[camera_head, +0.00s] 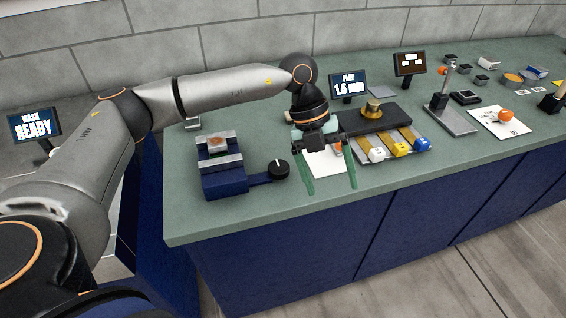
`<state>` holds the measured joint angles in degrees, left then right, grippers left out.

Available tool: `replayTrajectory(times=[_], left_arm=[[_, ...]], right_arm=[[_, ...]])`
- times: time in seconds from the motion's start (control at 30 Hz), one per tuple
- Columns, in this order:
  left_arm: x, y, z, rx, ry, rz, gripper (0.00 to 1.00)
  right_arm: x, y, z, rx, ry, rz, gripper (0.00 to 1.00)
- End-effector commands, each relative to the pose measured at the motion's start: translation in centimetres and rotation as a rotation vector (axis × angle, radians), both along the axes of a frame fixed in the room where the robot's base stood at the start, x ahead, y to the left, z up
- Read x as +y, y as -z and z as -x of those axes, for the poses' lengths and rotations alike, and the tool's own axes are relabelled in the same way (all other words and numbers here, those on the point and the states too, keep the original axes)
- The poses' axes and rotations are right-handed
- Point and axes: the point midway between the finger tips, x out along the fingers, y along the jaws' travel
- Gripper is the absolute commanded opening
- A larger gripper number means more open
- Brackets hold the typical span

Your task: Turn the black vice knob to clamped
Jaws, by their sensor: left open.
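The black vice knob (280,169) sits at the right end of a blue arm on the vice (224,180). A light mark shows on top of the knob; I cannot read its setting. The vice has a blue body and two grey jaws, with a small brown and orange piece between them. My left gripper (331,189) points down with its two green fingers spread wide. It is to the right of the knob, apart from it, over the counter's front part, and nothing shows between the fingertips. My right gripper is not in view.
A white sheet (322,165) lies behind the fingers. A black block with a brass knob (373,112) and white, yellow and blue pieces (400,149) are to the right. Two small screens (348,84) stand behind. The green counter (250,220) is clear in front of the vice.

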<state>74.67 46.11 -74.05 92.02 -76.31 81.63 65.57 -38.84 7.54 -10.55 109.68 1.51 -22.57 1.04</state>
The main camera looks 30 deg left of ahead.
Motion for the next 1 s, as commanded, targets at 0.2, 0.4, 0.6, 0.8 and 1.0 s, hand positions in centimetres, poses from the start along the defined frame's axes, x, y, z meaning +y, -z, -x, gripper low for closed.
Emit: replayTrajectory(times=[0.2,0.4,0.6,0.8,1.0], left_arm=[[10.9,-4.5,-2.6,-0.051,-0.194,-0.369,0.94],[14.4,-6.0,-2.7,-0.057,-0.275,-0.481,0.94],[14.4,-3.8,-2.7,-0.054,-0.276,-0.485,0.94],[14.4,0.4,-2.7,-0.053,-0.273,-0.483,0.94],[14.3,4.0,-2.7,-0.056,-0.273,-0.481,0.94]], right_arm=[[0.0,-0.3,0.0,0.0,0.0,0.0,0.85],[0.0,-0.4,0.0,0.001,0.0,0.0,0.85],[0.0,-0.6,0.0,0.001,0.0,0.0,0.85],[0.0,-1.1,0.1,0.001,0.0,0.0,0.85],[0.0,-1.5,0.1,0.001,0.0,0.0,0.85]])
